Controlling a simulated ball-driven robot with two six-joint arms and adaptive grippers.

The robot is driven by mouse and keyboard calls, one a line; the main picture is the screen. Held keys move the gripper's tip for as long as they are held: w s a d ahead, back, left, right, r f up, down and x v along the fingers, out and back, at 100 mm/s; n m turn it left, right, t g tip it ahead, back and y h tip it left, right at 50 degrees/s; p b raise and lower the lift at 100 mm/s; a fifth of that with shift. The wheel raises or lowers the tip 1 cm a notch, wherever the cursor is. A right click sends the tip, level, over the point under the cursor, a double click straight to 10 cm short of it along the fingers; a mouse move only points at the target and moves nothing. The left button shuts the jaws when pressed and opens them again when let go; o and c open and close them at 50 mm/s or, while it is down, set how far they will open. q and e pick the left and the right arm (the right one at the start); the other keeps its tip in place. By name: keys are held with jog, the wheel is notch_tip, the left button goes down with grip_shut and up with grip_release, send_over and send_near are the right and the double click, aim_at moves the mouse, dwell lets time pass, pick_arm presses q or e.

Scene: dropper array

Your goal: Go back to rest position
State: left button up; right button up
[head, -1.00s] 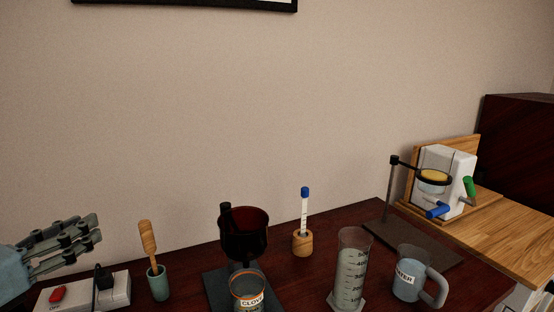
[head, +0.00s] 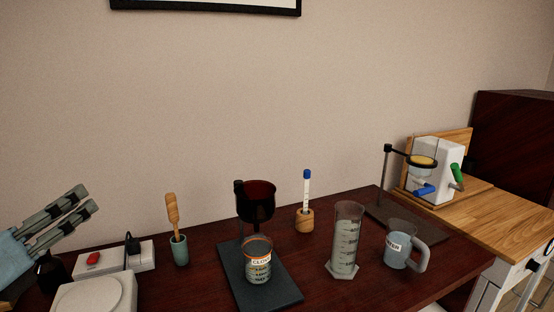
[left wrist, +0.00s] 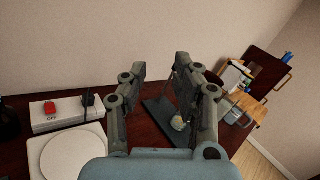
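My left gripper (head: 62,222) is at the left edge of the head view, raised above the power strip end of the dark table. Its fingers are apart with nothing between them. In the left wrist view the same gripper (left wrist: 160,85) shows two spread, empty fingers pointing over the table. My right gripper is in neither view.
The dark table (head: 215,292) holds a power strip (head: 142,258), white hotplate (head: 95,298), pestle cup (head: 180,250), labelled beaker (head: 258,268) under a dark funnel (head: 257,205), thermometer holder (head: 304,220), graduated cylinder (head: 346,245) and water jug (head: 399,252).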

pick_arm(q)
jog(key=s+a+f+n+g+y, duration=0.15)
jog(key=s+a+n+y, duration=0.35)
jog(key=n, duration=0.7)
jog(key=s+a+f+n+g+y, duration=0.1)
jog(key=s+a+n+g+y, duration=0.2)
jog(key=n+y, duration=0.6)
jog(key=s+d+f+n+g+h, duration=0.95)
jog(key=s+d+f+n, duration=0.25)
jog(key=s+f, duration=0.15)
notch_tip(320, 180, down, 35)
jog(key=s+a+g+b, duration=0.2)
jog(key=s+g+b, duration=0.1)
jog(key=b, duration=0.7)
jog(key=s+f+b, duration=0.4)
jog(key=s+f, duration=0.5)
jog(key=f, duration=0.3)
jog(key=s+a+f+g+b, duration=0.1)
jog(key=s+f+b, duration=0.3)
jog(key=s+f, duration=0.5)
notch_tip(320, 180, down, 4)
jog(key=shift+s+f+n, duration=0.15)
jog(key=shift+f+n, duration=0.1)
jog(key=shift+n, duration=0.05)
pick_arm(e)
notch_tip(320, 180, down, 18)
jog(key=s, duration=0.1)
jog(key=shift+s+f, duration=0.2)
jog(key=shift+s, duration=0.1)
